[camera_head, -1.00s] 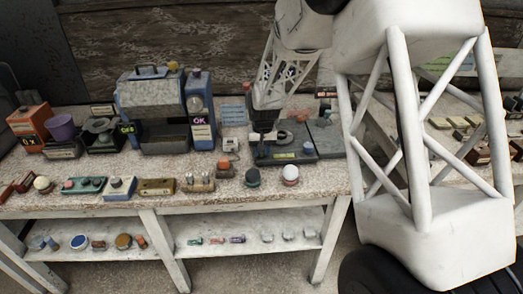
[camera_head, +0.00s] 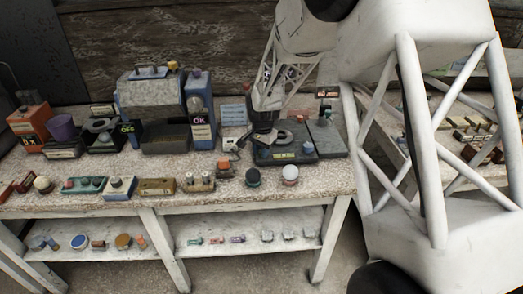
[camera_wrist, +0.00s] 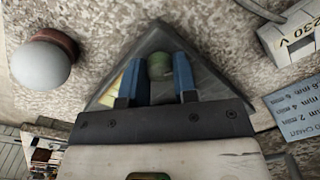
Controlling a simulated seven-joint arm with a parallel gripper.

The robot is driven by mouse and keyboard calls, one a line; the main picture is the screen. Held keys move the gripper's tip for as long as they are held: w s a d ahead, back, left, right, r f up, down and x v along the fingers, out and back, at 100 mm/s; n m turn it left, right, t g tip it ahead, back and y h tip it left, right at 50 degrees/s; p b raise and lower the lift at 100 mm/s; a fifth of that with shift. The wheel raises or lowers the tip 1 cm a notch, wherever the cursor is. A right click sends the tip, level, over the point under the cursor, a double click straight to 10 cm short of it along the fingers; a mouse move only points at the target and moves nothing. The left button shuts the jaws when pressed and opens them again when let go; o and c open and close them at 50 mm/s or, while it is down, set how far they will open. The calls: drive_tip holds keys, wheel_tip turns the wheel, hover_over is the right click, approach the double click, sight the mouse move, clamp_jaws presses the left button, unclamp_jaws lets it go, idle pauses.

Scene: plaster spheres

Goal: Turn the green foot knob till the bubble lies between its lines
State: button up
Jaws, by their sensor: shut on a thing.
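In the wrist view my gripper (camera_wrist: 159,74) has its two blue fingers on either side of the green foot knob (camera_wrist: 158,64) and is shut on it. The knob stands near the tip of a dark triangular plate (camera_wrist: 158,36). The palm covers much of the plate. In the head view my gripper (camera_head: 262,140) is low over the dark apparatus at the right of the bench, and the knob is hidden there. I cannot make out the bubble or its lines in either view.
A pale sphere (camera_wrist: 42,65) stands left of the plate in the wrist view. A box marked 230 V (camera_wrist: 292,38) and a chart card (camera_wrist: 297,103) lie to the right. In the head view a dark ball (camera_head: 253,175) and a white ball (camera_head: 290,173) stand along the front.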

idle(0.4)
drive_tip(key=o, duration=0.9)
drive_tip(key=shift+o, duration=0.2)
drive_tip(key=shift+d+r, duration=0.1)
drive_tip(key=shift+r, duration=3.8)
